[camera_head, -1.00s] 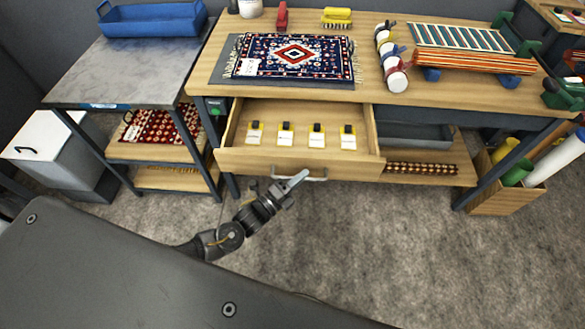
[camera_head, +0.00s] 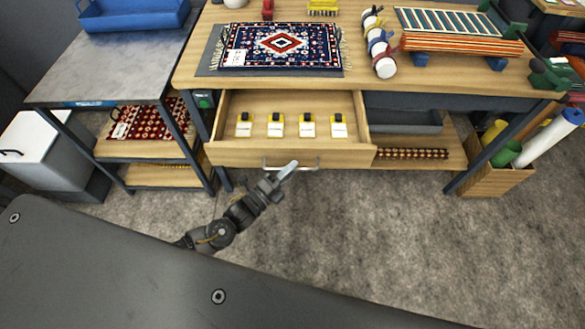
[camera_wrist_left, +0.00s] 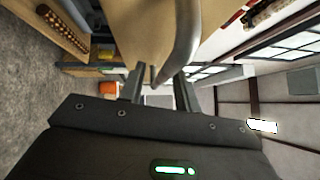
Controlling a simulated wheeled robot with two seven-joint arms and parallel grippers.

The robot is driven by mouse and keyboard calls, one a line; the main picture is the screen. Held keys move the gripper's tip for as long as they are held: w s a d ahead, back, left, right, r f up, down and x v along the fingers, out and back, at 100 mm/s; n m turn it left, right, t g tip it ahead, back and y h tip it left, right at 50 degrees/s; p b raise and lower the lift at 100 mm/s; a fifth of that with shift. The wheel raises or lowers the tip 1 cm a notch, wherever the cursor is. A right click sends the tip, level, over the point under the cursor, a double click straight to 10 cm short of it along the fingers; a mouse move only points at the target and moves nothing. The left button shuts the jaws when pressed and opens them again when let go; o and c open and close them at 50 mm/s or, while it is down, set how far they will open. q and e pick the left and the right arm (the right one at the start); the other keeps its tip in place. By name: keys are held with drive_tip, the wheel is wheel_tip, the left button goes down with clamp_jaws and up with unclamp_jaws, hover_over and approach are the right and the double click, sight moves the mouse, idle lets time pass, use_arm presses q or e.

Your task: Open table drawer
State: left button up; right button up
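The wooden table drawer (camera_head: 262,155) is pulled out, with its inside open to view. Several small yellow-and-white cards with black tops lie in a row in it. A metal bar handle (camera_head: 308,168) is on its front. My left gripper (camera_head: 286,171) is at the middle of this handle. In the left wrist view, the curved grey handle (camera_wrist_left: 183,42) runs down between the two fingers of my left gripper (camera_wrist_left: 160,82), with little gap at either side, and it appears clasped. The exact contact is hard to see. My right gripper is not in view.
The wooden table (camera_head: 385,80) carries a patterned rug (camera_head: 283,45) and rolls of yarn. A grey side table (camera_head: 110,65) holds a blue tray (camera_head: 135,17). A box of rolls (camera_head: 495,180) stands at right. The floor in front is clear.

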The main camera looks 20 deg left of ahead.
use_arm(q)
drive_tip(key=b+v, duration=0.1)
drive_tip(key=v, duration=0.8)
drive_tip(key=shift+s+a+b, duration=0.2)
drive_tip(key=shift+s+b, duration=0.1)
drive_tip(key=shift+f, duration=0.1)
